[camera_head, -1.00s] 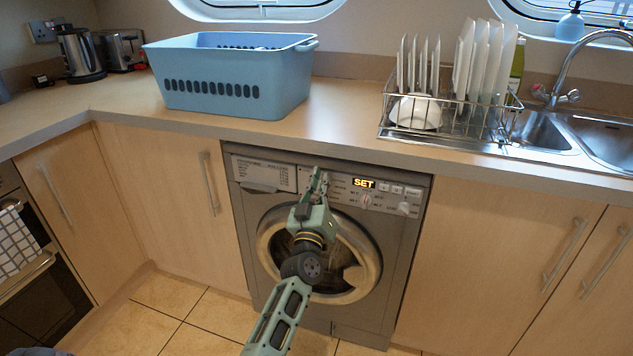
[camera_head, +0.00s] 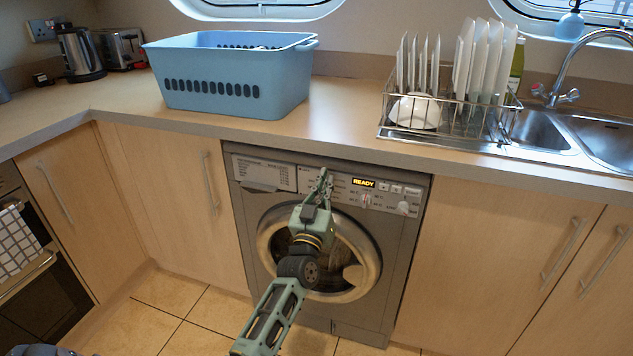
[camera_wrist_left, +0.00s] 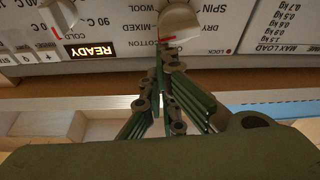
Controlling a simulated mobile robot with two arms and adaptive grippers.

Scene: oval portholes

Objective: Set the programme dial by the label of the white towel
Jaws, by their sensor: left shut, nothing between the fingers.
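The washing machine (camera_head: 322,318) stands under the worktop, its round door (camera_head: 262,250) shut. In the left wrist view, the white programme dial (camera_wrist_left: 180,17) is ringed by words such as COTTON, MIXED, WOOL, SPIN and DRY. Its red mark lies close to COTTON. My left gripper (camera_wrist_left: 167,62) is shut and empty right at this dial; I cannot tell whether it touches. In the head view, my left gripper (camera_head: 327,177) hides most of the dial. The display (camera_head: 364,183) reads READY. I cannot make out a white towel or its label.
A second dial (camera_head: 366,200), with temperatures around it, and a third knob (camera_head: 404,208) sit right of my gripper. A blue basket (camera_head: 213,98) stands on the worktop, its contents mostly hidden. A dish rack (camera_head: 447,136) and sink (camera_head: 540,132) are at the right.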

